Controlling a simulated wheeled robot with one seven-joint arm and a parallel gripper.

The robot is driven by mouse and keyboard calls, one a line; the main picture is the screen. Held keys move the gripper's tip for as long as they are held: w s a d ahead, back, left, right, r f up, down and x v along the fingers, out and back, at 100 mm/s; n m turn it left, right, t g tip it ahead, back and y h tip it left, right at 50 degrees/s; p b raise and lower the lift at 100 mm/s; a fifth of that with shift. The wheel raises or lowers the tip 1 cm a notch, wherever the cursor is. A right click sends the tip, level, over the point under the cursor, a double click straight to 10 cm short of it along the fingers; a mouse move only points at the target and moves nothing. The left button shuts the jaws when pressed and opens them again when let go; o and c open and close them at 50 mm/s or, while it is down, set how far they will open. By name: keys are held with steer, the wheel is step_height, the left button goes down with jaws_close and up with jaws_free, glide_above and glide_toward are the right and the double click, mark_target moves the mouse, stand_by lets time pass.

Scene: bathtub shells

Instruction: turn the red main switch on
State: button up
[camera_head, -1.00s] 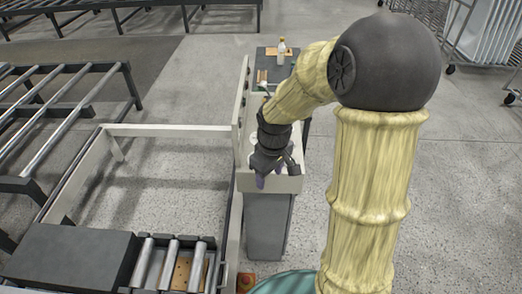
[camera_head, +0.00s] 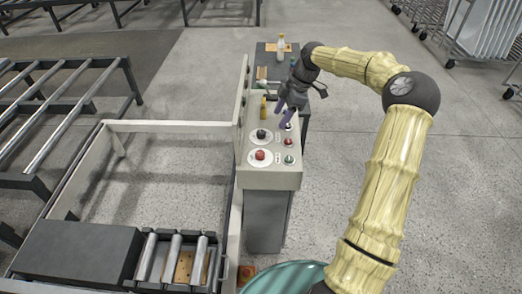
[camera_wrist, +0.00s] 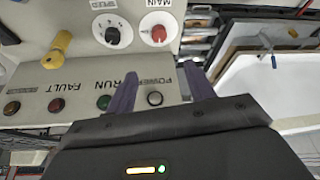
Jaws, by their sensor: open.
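The red main switch (camera_head: 260,155) is a round red knob on a white plate at the near end of the control panel (camera_head: 270,178). In the wrist view the red knob (camera_wrist: 158,34) sits beside the MAIN label, beyond my fingertips. Its pointer direction is too small to read surely. My gripper (camera_head: 285,124) is open and empty, its purple fingers above the panel's right side. The fingers also show in the wrist view (camera_wrist: 160,88), apart from the knob, with the POWER lamp (camera_wrist: 154,98) between them.
A black SPEED knob (camera_head: 261,134) and a yellow handle (camera_head: 263,108) sit behind the red knob. Lamps, including a green one (camera_wrist: 104,102), line the panel's right side. An upright board (camera_head: 241,105) borders the panel's left. A bottle (camera_head: 281,47) stands on a table behind.

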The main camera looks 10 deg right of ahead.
mark_target(260, 153)
steer(key=shift+f, duration=0.1)
steer(key=p+x, duration=0.3)
steer(key=x, duration=1.3)
steer(key=shift+f+p, duration=0.2)
steer(key=shift+p, duration=0.1)
steer(key=shift+a+f, duration=0.2)
steer(key=shift+f, duration=0.25)
steer(key=shift+c, duration=0.4)
steer(key=c, duration=0.9)
